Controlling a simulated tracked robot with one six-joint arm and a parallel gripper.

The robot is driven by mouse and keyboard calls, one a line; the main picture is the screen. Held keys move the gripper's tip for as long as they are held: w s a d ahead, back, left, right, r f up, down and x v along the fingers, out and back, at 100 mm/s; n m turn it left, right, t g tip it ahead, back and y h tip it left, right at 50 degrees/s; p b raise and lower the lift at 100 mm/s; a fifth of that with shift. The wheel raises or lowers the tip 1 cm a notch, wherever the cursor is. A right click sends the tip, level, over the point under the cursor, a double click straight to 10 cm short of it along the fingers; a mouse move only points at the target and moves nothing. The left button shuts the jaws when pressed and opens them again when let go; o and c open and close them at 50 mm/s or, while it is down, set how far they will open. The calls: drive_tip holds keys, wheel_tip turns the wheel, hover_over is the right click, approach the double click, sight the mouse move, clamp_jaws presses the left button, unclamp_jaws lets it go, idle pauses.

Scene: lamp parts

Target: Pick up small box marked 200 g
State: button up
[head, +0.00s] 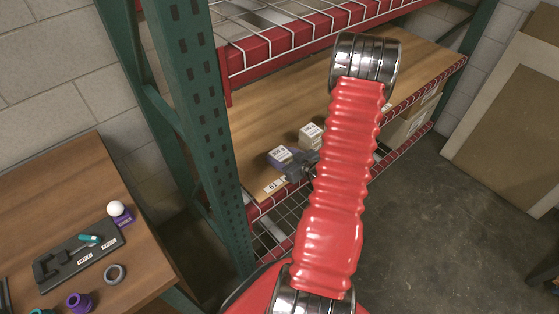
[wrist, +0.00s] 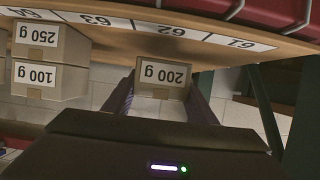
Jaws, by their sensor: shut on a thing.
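The small tan box marked 200 g (wrist: 160,88) sits between the two fingers of my gripper (wrist: 160,100) in the wrist view, where everything appears upside down. My gripper is shut on it, with a finger along each side. The box is at the shelf's front edge; I cannot tell whether it still touches the board. In the head view, my dark gripper (head: 292,164) is at the front of the wooden shelf, and my red arm covers part of the area to its right.
Boxes marked 250 g (wrist: 38,43) and 100 g (wrist: 40,79) are stacked beside it. Numbered labels (wrist: 165,29) line the shelf edge. A green post (head: 190,110) stands left of my gripper. A wooden table (head: 60,190) with small parts is further left.

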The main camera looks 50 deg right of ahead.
sight(280, 154)
wheel_tip(280, 154, up, 7)
drive_tip(key=shift+r, duration=0.2)
idle(0.3)
drive_tip(key=shift+a, duration=0.1)
idle(0.6)
